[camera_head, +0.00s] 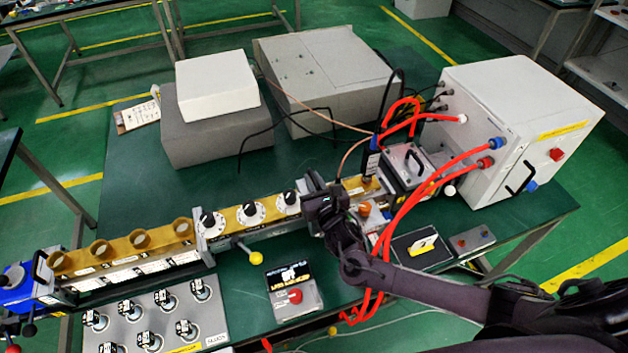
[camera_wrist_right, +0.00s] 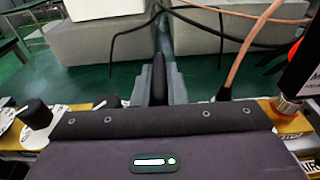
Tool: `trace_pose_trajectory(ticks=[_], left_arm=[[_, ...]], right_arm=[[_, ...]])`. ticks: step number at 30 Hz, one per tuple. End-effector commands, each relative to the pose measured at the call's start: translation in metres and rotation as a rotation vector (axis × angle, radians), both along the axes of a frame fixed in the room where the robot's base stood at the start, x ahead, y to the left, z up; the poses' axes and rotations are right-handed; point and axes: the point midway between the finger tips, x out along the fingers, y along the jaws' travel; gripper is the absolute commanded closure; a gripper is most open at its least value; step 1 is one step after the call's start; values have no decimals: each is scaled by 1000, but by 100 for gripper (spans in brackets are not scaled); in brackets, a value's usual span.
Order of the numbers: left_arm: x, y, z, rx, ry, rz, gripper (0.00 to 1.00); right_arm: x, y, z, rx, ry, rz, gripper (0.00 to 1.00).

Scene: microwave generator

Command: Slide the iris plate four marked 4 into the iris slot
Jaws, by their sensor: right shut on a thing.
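My right gripper (camera_head: 318,196) is over the brass-coloured waveguide line (camera_head: 240,221), just right of its row of white dials. In the right wrist view its two grey fingers (camera_wrist_right: 160,86) are closed around a narrow black piece (camera_wrist_right: 158,78). I cannot read a number on that piece, and the gripper body hides whatever is below it. A grey tray (camera_head: 214,309) at the front left holds several plates with black-and-white tabs; the digits are too small to read. I cannot make out the iris slot for certain. My left gripper is not in view.
Grey boxes (camera_head: 325,75) stand behind the line, with dark cables near the gripper. A white cabinet (camera_head: 520,110) with red hoses stands at right. A yellow-ball lever (camera_head: 255,258) and a small display box (camera_head: 294,290) are in front.

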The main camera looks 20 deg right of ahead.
Motion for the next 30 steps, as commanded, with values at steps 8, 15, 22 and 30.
trace_pose_trajectory(ticks=[8, 15, 22, 30], left_arm=[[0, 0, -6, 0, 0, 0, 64], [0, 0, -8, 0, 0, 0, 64], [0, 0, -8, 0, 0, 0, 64], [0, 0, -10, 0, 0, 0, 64]], right_arm=[[1, 0, -5, 2, -5, 0, 100], [0, 0, -10, 1, -2, 1, 80], [-1, 1, -12, 0, 3, 2, 63], [-9, 1, -17, -3, 13, 4, 63]])
